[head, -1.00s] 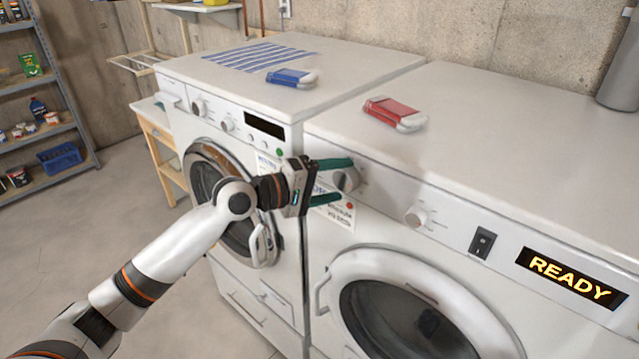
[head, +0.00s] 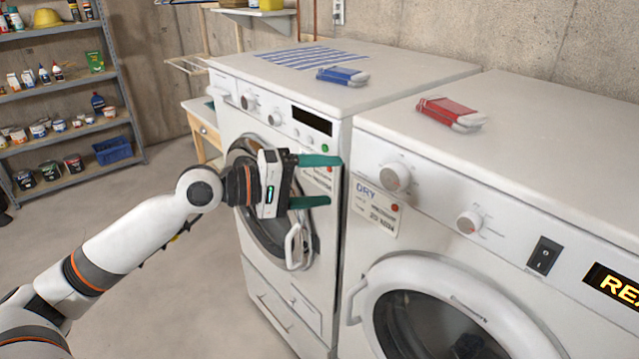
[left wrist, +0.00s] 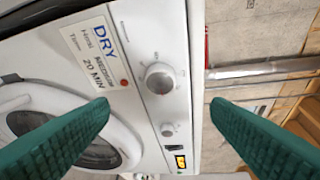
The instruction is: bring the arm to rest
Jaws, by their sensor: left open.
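My left arm reaches in from the left in the head view. My left gripper (head: 318,181) is open and empty, its green fingers in front of the left machine's front, near the gap between the two machines. In the left wrist view the two green fingers (left wrist: 160,112) are spread wide with nothing between them. Beyond them are the right machine's upper knob (left wrist: 160,78), lower knob (left wrist: 167,130) and the DRY label (left wrist: 93,50). The upper knob also shows in the head view (head: 397,177), apart from the fingers. My right gripper is not in view.
The right machine (head: 560,130) has a dark switch (head: 544,256) and a lit display (head: 612,284). A blue item (head: 342,76) and a red item (head: 452,113) lie on the machine tops. A shelf rack (head: 62,80) stands at the left. The floor between is clear.

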